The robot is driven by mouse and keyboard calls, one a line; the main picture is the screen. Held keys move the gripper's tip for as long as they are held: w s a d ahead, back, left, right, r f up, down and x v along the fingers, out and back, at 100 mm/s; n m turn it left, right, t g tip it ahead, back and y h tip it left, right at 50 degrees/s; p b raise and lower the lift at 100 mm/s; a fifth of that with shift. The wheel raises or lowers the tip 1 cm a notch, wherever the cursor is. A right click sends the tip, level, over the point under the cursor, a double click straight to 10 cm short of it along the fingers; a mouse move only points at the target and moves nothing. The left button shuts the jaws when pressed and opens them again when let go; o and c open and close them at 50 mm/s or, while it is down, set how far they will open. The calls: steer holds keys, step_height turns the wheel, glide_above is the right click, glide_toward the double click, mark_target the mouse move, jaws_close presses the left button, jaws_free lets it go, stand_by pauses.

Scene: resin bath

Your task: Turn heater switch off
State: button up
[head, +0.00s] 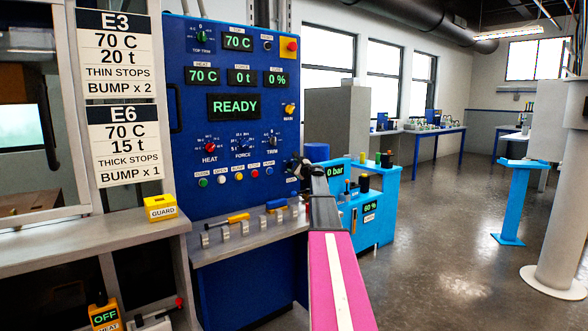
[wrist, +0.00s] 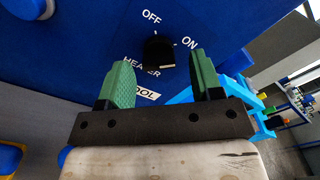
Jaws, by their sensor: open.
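The heater switch (wrist: 159,50) is a black knob on the blue panel, labelled HEATER, with OFF above it and ON to its upper right in the wrist view. I cannot tell clearly which mark it points to. My gripper (wrist: 161,62) is open, its two green fingers spread to the left and right of the knob. I cannot tell whether either finger touches it. In the head view my gripper (head: 300,167) is at the lower right edge of the blue panel (head: 185,100), and the switch is hidden there behind it.
A READY display (head: 234,106) and several knobs and buttons are on the panel. A ledge with small levers (head: 245,228) juts out below. A light blue unit (head: 377,225) reading 0 bar and 60 % stands just right of my gripper. Open floor (head: 440,250) lies further right.

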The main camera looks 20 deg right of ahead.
steer(key=c, duration=0.9)
steer(key=shift+c, duration=0.2)
steer(key=shift+n, duration=0.4)
steer(key=n, duration=1.7)
steer(key=shift+a+r, duration=0.1)
steer(key=shift+r, duration=0.05)
steer(key=o, duration=0.9)
